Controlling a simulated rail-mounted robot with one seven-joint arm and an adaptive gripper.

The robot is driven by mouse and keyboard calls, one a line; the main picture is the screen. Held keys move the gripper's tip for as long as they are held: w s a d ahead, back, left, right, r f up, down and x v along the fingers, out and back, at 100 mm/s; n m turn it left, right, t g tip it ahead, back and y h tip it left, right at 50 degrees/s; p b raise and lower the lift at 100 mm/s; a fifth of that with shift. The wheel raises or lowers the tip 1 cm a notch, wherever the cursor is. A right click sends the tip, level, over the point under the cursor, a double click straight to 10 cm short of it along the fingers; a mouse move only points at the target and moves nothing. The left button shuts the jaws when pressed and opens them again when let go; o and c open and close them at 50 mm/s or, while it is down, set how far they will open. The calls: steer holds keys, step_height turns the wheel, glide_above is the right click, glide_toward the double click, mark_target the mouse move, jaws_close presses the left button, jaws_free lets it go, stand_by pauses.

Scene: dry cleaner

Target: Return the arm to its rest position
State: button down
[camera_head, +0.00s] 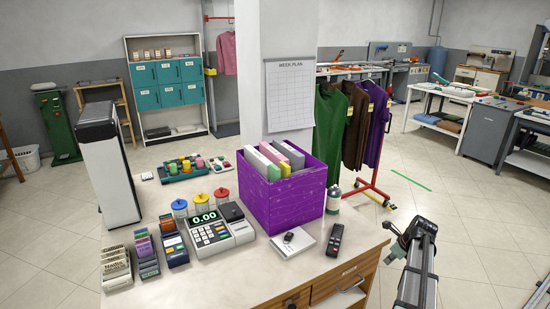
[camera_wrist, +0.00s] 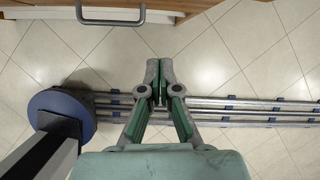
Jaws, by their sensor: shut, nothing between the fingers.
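My gripper (camera_wrist: 159,80) is in the middle of the wrist view, with its grey and green fingers together and nothing between them. It points at the tiled floor beside the counter. My rail runs beneath it across that view. In the head view my arm (camera_head: 417,268) is at the lower right, beside the counter's right end and clear of the things on it. My gripper's fingertips are hard to make out in that view.
The counter (camera_head: 235,290) holds a purple box (camera_head: 290,205) of folders, a cash register (camera_head: 215,232), a remote (camera_head: 334,240) and card racks. A drawer handle (camera_wrist: 110,20) shows near my gripper. A red garment rack (camera_head: 372,188) stands behind. Floor (camera_head: 465,235) at right is mostly clear.

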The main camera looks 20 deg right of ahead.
steer(key=s+a+f+n+g, duration=0.3)
steer(key=s+a+f+n, duration=0.3)
steer(key=a+f+n, duration=0.6)
steer(key=s+a+f+n+g, duration=0.2)
steer(key=s+a+f+n, duration=0.65)
steer(key=a, duration=0.45)
steer(key=s+a+f+n+g, duration=0.3)
steer(key=s+a+f+n, duration=0.2)
steer(key=s+a, duration=0.5)
steer(key=s+a+f+n+g+h, duration=0.1)
steer(key=s+a+f+n+g, duration=0.2)
steer(key=s+a+f+n, duration=0.3)
steer(key=s+a, duration=0.5)
steer(key=s, duration=0.3)
steer(key=shift+f+n, duration=0.15)
steer(key=shift+n, duration=0.2)
